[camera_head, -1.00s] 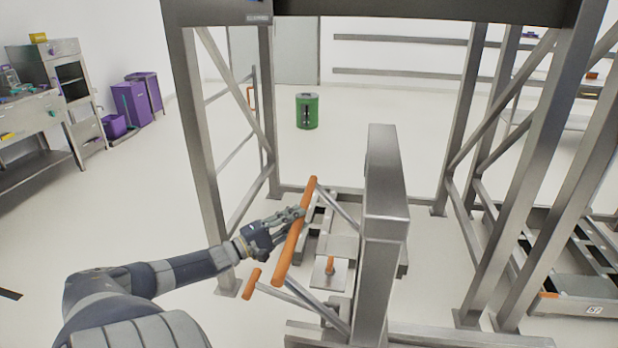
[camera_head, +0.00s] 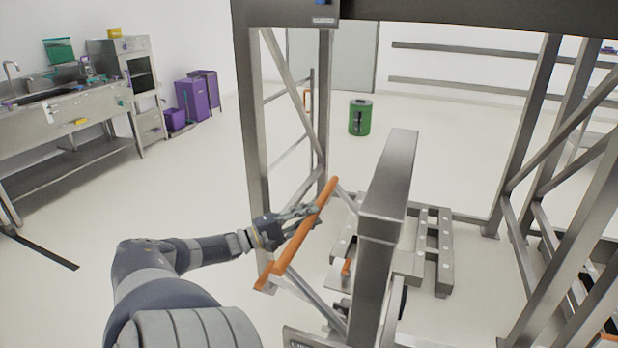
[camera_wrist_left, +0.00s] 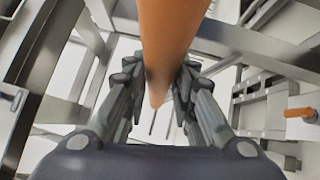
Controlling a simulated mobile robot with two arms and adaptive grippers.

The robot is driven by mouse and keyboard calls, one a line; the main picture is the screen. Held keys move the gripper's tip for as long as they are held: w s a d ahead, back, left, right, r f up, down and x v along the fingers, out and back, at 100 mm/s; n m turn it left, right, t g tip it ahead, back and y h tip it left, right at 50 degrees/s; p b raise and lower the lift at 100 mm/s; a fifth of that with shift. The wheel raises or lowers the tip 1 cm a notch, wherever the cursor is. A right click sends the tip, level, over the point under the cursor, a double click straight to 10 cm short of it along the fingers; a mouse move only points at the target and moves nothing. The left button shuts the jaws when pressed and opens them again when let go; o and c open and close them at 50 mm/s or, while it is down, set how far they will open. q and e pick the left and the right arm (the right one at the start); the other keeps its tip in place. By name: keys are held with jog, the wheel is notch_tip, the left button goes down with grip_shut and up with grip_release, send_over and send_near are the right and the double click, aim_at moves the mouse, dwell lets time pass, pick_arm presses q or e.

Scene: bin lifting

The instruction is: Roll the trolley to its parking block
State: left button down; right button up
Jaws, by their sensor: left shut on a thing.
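The trolley is a grey metal frame with a tall upright post (camera_head: 388,190) and a long orange handle bar (camera_head: 308,228) on its left side. My left gripper (camera_head: 308,214) is shut on the upper part of that bar. In the left wrist view the orange bar (camera_wrist_left: 172,35) runs between the two fingers of my left gripper (camera_wrist_left: 157,92). A low grey slotted block (camera_head: 436,250) lies on the floor to the right of the post; I cannot tell if it is the parking block. The trolley's lower part is partly hidden behind the post. My right gripper is out of view.
A tall metal frame stands around the trolley, with a left leg (camera_head: 257,130) and right legs (camera_head: 527,130). A green bin (camera_head: 360,118) stands behind on open floor. A sink bench (camera_head: 75,115) and purple bins (camera_head: 192,100) are at the left.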

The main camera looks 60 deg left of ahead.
pick_arm(q)
jog(key=shift+w+r, duration=0.2)
jog(key=shift+r, duration=0.2)
jog(key=c, duration=1.4)
grip_release()
jog(key=shift+c, duration=0.2)
jog(key=shift+o, duration=0.6)
jog(key=shift+w+d+f, duration=0.2)
jog(key=shift+d, duration=0.1)
jog(key=shift+s+a+f, duration=0.15)
jog(key=shift+s+f, duration=0.05)
jog(key=shift+s, duration=0.3)
jog(key=s+f, duration=0.1)
jog(key=s, duration=0.9)
jog(key=shift+s+a, duration=0.35)
jog(key=shift+s, duration=0.05)
jog(key=shift+f, duration=0.15)
